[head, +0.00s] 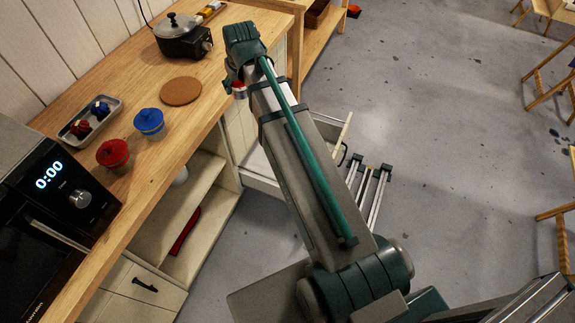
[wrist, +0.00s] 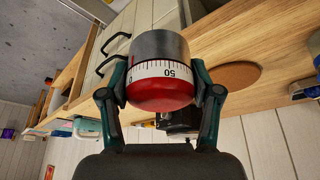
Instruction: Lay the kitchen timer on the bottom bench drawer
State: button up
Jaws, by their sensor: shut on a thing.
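The kitchen timer (wrist: 160,70) has a grey body, a white number scale and a red cap; it also shows in the head view (head: 239,91). My gripper (wrist: 158,80) is shut on it, one finger on each side, with the red cap toward the wrist. In the head view my gripper (head: 236,84) holds it by the bench's front edge, and the timer touches nothing else that I can see. An open white bench drawer (head: 259,163) sticks out from the bench, lower than the timer. My arm hides much of it; which level it is, I cannot tell.
On the bench top (head: 190,115) are a cork mat (head: 181,91), a black cooker (head: 182,42), a red pot (head: 114,155), a blue pot (head: 149,123), a tray (head: 90,121) and a microwave (head: 55,210). An open shelf (head: 185,222) is below.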

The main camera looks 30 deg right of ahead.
jog(key=shift+w+d+f+n+y+b, duration=0.35)
jog(key=shift+d+f+b, duration=2.75)
jog(key=shift+f+b, duration=7.8)
jog(key=shift+w+d+f+n+y+b, duration=0.1)
jog(key=shift+w+d+f+n+b, duration=0.55)
jog(key=shift+d+f+b, duration=9.4)
jog(key=shift+w+a+f+n+y+b, duration=0.35)
jog(key=shift+a+f+b, duration=3.95)
jog(key=shift+f, duration=14.2)
jog(key=shift+d+f+n+b, duration=0.1)
jog(key=shift+d+n+b, duration=0.15)
jog(key=shift+d+b, duration=0.25)
jog(key=o, duration=1.4)
jog(key=a+p+v, duration=0.1)
jog(key=p+v, duration=0.2)
jog(key=v, duration=0.4)
jog(key=shift+d+r, duration=0.35)
jog(key=shift+d, duration=0.05)
